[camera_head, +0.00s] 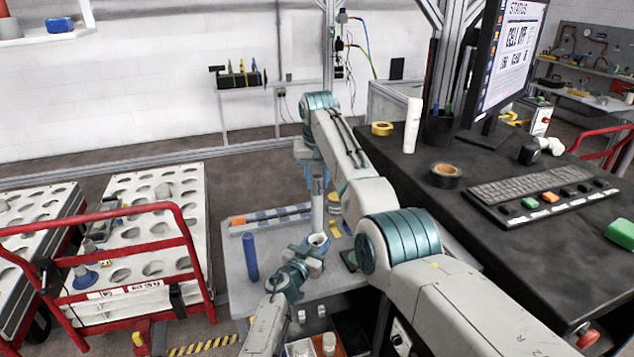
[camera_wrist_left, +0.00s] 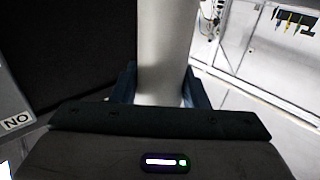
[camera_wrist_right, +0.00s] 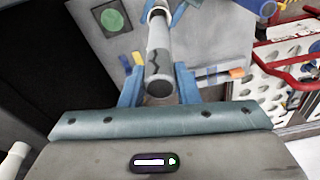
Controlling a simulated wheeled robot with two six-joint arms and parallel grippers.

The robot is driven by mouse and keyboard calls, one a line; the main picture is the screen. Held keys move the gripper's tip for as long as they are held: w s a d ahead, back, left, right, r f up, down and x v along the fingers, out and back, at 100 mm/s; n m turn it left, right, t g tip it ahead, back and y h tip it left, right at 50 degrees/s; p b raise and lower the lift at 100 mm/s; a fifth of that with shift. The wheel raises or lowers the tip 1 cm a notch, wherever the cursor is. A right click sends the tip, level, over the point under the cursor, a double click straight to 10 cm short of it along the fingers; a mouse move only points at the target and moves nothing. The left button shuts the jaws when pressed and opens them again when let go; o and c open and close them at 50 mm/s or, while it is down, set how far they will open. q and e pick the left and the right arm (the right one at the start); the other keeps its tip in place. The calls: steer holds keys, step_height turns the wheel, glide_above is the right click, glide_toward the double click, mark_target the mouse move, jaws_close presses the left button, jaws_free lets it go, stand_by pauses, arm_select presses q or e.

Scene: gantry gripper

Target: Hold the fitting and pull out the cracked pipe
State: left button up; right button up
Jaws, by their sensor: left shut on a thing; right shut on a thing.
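The cracked pipe (camera_head: 317,212) is a grey tube standing upright above the small workbench. My right gripper (camera_head: 317,178) is shut on its upper part from above. In the right wrist view, a dark zigzag crack shows on the pipe (camera_wrist_right: 158,45) between the blue fingers. The fitting (camera_head: 318,240) is a pale round piece directly below the pipe. My left gripper (camera_head: 312,250) is shut on it from the side. In the left wrist view, a pale cylinder (camera_wrist_left: 164,50) stands between the fingers. I cannot tell whether the pipe's lower end is inside the fitting.
A blue cylinder (camera_head: 250,258) stands on the workbench (camera_head: 285,285) left of the fitting. An orange block (camera_head: 238,220) lies behind it. A red-railed cart (camera_head: 150,230) is at the left. A dark desk (camera_head: 520,225) with keyboard and monitor is at the right.

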arm_select(q)
steer(key=o, duration=1.1)
steer(key=shift+c, duration=0.2)
steer(key=shift+s, duration=0.1)
